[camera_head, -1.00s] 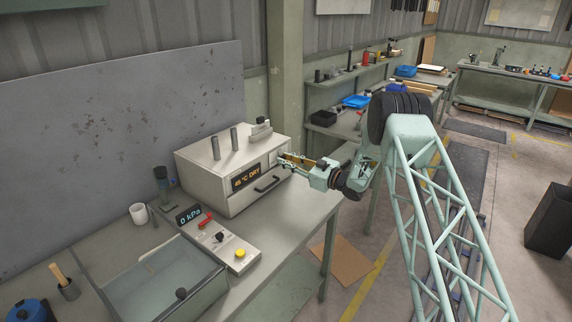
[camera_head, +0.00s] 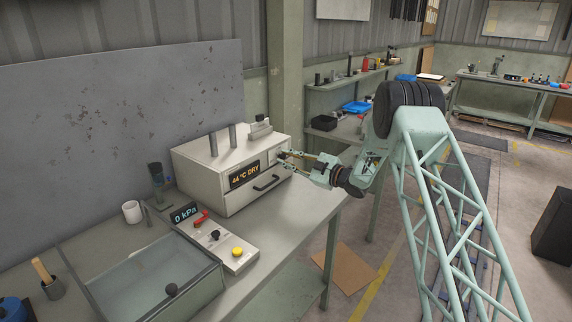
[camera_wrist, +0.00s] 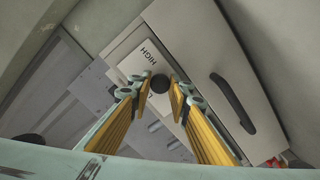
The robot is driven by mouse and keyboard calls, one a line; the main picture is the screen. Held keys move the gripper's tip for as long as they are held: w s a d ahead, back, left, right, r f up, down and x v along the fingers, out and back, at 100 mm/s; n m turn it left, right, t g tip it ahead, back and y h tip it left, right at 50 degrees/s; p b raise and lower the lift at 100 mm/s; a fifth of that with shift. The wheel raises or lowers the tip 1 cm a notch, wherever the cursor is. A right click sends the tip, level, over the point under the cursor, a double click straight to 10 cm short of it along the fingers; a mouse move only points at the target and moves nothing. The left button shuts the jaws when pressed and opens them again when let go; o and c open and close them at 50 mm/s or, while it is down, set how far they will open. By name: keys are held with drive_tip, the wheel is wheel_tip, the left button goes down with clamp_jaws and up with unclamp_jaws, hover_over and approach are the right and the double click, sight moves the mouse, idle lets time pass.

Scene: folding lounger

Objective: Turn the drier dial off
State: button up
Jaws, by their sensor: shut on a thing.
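The drier (camera_head: 225,170) is a pale box on the bench, and its orange display (camera_head: 245,174) reads 44 °C DRY. The drier dial (camera_wrist: 160,83) is a dark round knob on a pale plate marked HIGH (camera_wrist: 150,54); other markings are hidden. My gripper (camera_head: 284,155) is at the right end of the drier's front. In the wrist view my gripper's yellow fingers (camera_wrist: 161,88) close on the dial from both sides. The dial's pointer direction cannot be made out.
The drier's dark handle (camera_head: 266,183) is left of my gripper and also shows in the wrist view (camera_wrist: 232,102). A control panel (camera_head: 220,240) with a 0 kPa display, a glass-topped tank (camera_head: 150,285) and a white cup (camera_head: 132,212) stand nearer. Bench space right of the drier is clear.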

drive_tip(key=shift+n+b, duration=0.7)
drive_tip(key=shift+n, duration=0.1)
drive_tip(key=o, duration=0.9)
drive_tip(key=shift+c, duration=0.2)
drive_tip(key=v, duration=1.2)
